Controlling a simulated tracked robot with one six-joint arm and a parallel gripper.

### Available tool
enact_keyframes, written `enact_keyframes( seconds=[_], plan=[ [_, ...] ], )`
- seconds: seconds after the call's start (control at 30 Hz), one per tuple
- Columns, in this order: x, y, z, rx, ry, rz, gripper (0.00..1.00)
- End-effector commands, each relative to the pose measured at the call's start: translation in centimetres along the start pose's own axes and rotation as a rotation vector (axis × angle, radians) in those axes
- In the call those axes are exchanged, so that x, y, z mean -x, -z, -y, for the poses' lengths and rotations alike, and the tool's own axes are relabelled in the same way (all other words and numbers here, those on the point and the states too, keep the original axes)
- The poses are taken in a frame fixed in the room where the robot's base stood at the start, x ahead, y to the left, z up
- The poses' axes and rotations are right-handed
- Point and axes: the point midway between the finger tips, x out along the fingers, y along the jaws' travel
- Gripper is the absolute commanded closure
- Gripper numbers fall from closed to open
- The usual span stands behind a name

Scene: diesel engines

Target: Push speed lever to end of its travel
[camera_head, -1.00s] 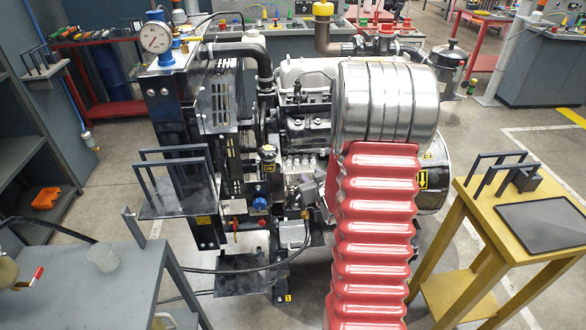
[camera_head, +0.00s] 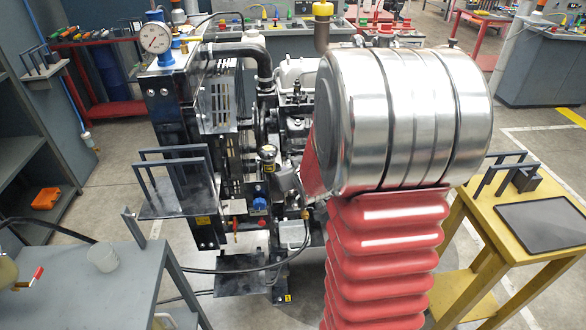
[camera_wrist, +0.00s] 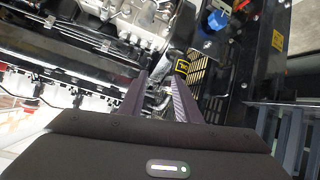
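The diesel engine (camera_head: 215,100) stands in the middle of the head view, partly covered by my arm. In the wrist view my gripper (camera_wrist: 160,80) reaches down towards the engine with its two dark fingers apart. Metal engine parts show between and beyond the fingertips; I cannot tell whether they touch. I cannot single out the speed lever in either view. A black cylinder with a yellow label (camera_wrist: 181,66) is just beyond the right fingertip; it also shows in the head view (camera_head: 268,153). In the head view my gripper's fingers cannot be made out clearly.
A blue knob (camera_wrist: 217,19) is on the engine's dark panel, also visible in the head view (camera_head: 259,204). A pressure gauge (camera_head: 155,38) stands at the upper left. A yellow table (camera_head: 480,230) is on the right, a grey bench (camera_head: 125,265) at lower left.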

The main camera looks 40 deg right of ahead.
Motion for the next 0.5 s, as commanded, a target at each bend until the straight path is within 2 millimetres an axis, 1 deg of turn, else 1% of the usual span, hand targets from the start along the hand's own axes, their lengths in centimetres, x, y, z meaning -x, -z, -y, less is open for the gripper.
enact_keyframes(
  seconds=[0.37,0.5],
  plan=[
    [0.28,0.13,0.2,0.0,0.001,0.006,0.7],
    [0.47,0.28,0.33,0.001,0.002,0.007,0.8]
  ],
)
